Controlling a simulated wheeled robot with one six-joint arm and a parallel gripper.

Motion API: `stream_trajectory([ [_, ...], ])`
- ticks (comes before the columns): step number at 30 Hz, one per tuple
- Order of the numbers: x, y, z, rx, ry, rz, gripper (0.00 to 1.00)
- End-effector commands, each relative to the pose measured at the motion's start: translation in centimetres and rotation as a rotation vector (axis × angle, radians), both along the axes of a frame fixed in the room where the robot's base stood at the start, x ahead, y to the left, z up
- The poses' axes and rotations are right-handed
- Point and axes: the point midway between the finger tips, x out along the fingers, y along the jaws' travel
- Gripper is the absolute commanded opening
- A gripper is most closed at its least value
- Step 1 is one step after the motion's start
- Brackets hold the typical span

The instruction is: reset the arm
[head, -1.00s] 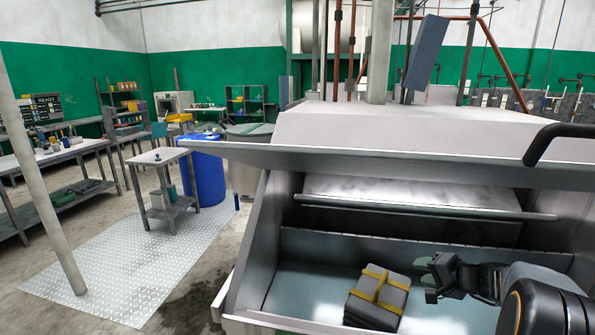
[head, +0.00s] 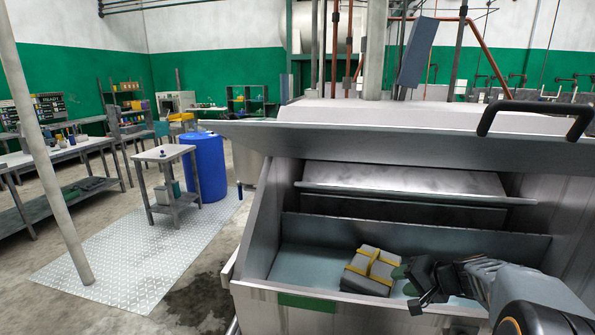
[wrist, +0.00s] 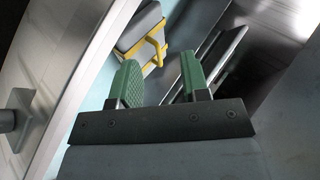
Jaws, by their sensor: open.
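My gripper (head: 408,283) reaches in from the right, inside the open metal trough of the drum machine. In the wrist view its two green-padded fingers (wrist: 160,85) stand apart with nothing between them. A grey block with yellow straps (head: 370,270) lies on the trough floor just left of my gripper in the head view. In the wrist view the block (wrist: 138,27) shows beyond the fingertips, with a yellow handle-like strap. Whether a finger touches the block I cannot tell.
The trough (head: 310,262) has a front wall and side walls close around my arm. A raised lid with a black handle (head: 535,107) overhangs it. A small table (head: 163,155) and blue barrel (head: 206,165) stand to the left on open floor.

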Motion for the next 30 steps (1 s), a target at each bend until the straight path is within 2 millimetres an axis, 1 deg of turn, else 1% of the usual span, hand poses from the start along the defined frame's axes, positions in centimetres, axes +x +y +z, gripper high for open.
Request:
stream_trajectory([
  [1,-0.9,1.5,-0.6,-0.029,0.019,0.039,0.42],
  [3,-2.3,3.4,-1.3,-0.077,0.053,0.093,0.42],
  [5,-3.8,4.9,-2.0,-0.128,0.083,0.142,0.42],
  [8,-6.7,7.4,-3.3,-0.229,0.132,0.224,0.42],
  [9,-8.0,8.2,-4.0,-0.278,0.151,0.258,0.42],
  [11,-10.1,9.4,-5.0,-0.363,0.174,0.311,0.42],
  [12,-11.6,10.0,-5.8,-0.423,0.186,0.342,0.42],
  [15,-14.6,10.7,-7.3,-0.564,0.202,0.403,0.42],
  [19,-17.0,10.7,-8.5,-0.698,0.201,0.445,0.42],
  [21,-17.7,10.6,-8.9,-0.744,0.197,0.456,0.42],
  [24,-18.2,10.5,-9.1,-0.783,0.192,0.464,0.42],
  [30,-18.4,10.4,-9.1,-0.799,0.191,0.466,0.42],
])
